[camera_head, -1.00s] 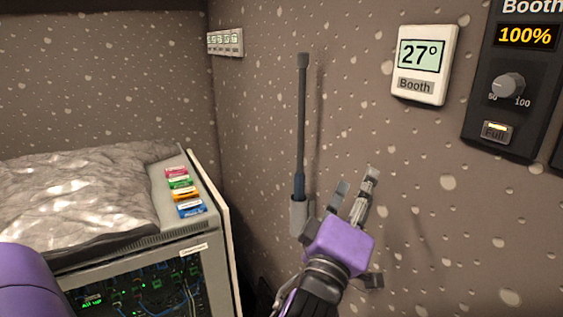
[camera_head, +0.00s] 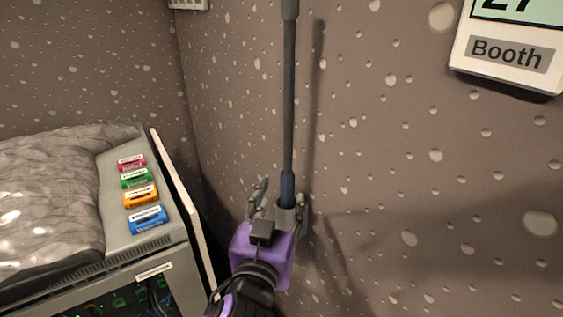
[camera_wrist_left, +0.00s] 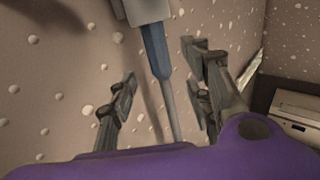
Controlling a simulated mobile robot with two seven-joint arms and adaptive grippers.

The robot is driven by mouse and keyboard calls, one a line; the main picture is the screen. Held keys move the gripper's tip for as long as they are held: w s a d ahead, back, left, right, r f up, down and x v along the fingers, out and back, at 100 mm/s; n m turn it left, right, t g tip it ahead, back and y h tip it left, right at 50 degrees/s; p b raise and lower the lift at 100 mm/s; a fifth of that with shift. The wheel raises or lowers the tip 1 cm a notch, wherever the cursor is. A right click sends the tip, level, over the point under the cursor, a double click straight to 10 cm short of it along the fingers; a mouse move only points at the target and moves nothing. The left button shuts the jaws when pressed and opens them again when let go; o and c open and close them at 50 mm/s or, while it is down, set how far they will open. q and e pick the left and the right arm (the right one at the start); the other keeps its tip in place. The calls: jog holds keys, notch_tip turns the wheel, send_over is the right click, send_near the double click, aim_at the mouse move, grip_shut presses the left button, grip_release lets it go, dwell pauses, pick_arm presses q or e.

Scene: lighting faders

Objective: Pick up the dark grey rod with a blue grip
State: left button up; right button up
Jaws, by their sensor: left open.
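The dark grey rod (camera_head: 289,100) stands upright along the wall, its top end cut off by the picture's upper edge. Its blue grip (camera_head: 287,188) sits in a grey holder (camera_head: 286,217) on the wall. My left gripper (camera_head: 281,198) is open at the height of the holder and grip, with a finger showing on either side. In the left wrist view, the blue grip (camera_wrist_left: 156,52) and the thinner shaft lie between the two open fingers, with visible gaps on both sides. The holder (camera_wrist_left: 145,10) is at the top there. My right gripper is not in view.
A speckled brown wall (camera_head: 400,170) runs behind the rod. A white Booth display (camera_head: 510,52) hangs at the upper right. A grey rack (camera_head: 185,232) with several coloured labelled blocks and a crumpled grey cover (camera_head: 50,190) stands at the left.

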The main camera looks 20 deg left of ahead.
aim_at(286, 184)
pick_arm(q)
jog(key=shift+w+r, duration=0.35)
jog(key=shift+w, duration=0.45)
jog(key=w, duration=0.1)
jog(key=w+p, duration=0.1)
jog(key=w, duration=0.3)
jog(key=shift+w+a, duration=0.15)
jog(key=shift+a, duration=0.25)
jog(key=shift+f, duration=0.15)
jog(key=c, duration=0.4)
grip_shut()
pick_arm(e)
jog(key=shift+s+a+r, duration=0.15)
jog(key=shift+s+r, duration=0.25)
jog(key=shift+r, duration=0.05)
